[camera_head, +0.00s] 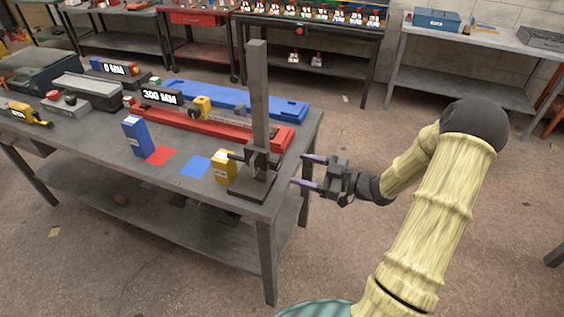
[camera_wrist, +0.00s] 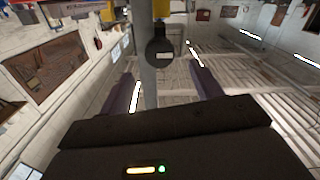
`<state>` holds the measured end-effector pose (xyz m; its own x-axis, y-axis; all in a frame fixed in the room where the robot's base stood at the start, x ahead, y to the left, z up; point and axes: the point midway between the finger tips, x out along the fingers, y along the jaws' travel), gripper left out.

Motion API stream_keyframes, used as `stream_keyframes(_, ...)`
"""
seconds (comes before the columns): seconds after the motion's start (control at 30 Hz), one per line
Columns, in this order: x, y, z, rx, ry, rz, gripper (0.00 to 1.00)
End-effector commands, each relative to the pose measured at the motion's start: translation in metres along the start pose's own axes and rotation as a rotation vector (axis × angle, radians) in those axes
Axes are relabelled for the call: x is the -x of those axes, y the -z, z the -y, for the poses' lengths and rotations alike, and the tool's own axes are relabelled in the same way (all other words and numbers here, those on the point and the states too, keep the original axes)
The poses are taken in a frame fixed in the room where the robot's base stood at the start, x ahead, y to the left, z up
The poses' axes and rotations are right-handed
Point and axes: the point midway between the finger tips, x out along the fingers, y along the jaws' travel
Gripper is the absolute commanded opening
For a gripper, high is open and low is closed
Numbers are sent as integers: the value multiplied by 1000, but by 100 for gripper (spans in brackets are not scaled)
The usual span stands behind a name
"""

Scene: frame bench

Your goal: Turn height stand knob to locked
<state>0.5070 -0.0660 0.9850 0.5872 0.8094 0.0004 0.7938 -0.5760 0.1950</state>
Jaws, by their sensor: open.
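The height stand (camera_head: 260,105) is a grey upright column on a flat dark base at the bench's front right corner. A dark carriage (camera_head: 262,160) sits low on the column, with its small details hard to make out. In the wrist view, a dark round knob (camera_wrist: 160,52) with a small pale label shows in front of the grey column (camera_wrist: 147,75). My gripper (camera_head: 307,171) is open and empty, just right of the stand, its fingers pointing at the carriage with a gap between. In the wrist view the knob appears between the two purple fingers. The label is unreadable.
A yellow block (camera_head: 225,168) stands left of the stand's base, near a blue box (camera_head: 135,137) and red and blue flat patches. Red (camera_head: 215,128) and blue (camera_head: 235,99) long fixtures lie behind. The floor right of the bench is clear around my arm.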

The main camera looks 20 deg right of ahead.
Motion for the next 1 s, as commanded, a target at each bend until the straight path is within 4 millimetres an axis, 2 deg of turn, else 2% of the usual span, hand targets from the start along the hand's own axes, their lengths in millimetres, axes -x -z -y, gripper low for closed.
stream_keyframes(0.2, -40, 1, 0, -1, 3, -2, 65)
stream_keyframes(0.33, -58, 1, 0, 0, 2, 0, 65)
stream_keyframes(0.5, -68, 0, 0, 0, 0, 0, 65)
stream_keyframes(0.73, -69, 0, 0, 0, -1, 1, 65)
stream_keyframes(0.77, -68, 0, 0, 0, -1, 1, 63)
stream_keyframes(0.9, -68, 0, 0, 0, -1, 1, 35)
stream_keyframes(1.0, -68, 0, 0, 0, -1, 1, 20)
